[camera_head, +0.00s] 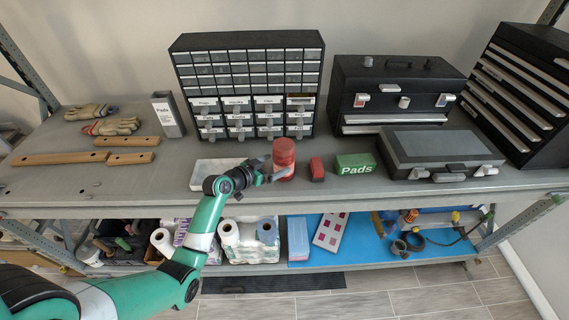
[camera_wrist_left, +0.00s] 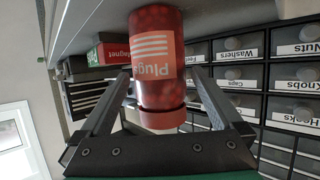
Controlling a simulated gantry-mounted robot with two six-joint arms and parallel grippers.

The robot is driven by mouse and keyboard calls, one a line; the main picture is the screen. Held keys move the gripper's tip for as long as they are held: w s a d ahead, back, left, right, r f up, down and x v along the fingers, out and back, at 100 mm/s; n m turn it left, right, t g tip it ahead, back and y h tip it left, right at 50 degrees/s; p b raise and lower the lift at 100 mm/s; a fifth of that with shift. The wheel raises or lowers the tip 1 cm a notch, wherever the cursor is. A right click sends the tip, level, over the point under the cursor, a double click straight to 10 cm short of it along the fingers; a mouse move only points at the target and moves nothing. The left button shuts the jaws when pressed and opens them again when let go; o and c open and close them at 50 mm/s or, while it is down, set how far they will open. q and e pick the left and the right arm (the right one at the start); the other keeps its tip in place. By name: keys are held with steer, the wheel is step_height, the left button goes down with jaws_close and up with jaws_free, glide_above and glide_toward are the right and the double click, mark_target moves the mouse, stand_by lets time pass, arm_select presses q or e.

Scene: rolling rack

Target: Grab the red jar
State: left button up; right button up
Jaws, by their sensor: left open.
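The red jar (camera_head: 284,158) stands upright on the grey top shelf, in front of the drawer cabinet. My left gripper (camera_head: 276,171) is open at the jar's lower left side. In the left wrist view, the red jar (camera_wrist_left: 158,60) with its "Plugs" label lies between the two spread fingers of my left gripper (camera_wrist_left: 160,75). I cannot tell whether either finger touches it. My right gripper does not show.
A small red box (camera_head: 317,169) and a green "Pads" box (camera_head: 355,164) stand right of the jar. The drawer cabinet (camera_head: 247,75) is behind, and a black case (camera_head: 440,148) is farther right.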

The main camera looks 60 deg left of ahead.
arm_select(q)
steer(key=shift+x, duration=2.65)
steer(key=shift+f, duration=0.1)
steer(key=shift+s, duration=0.1)
steer(key=c, duration=1.5)
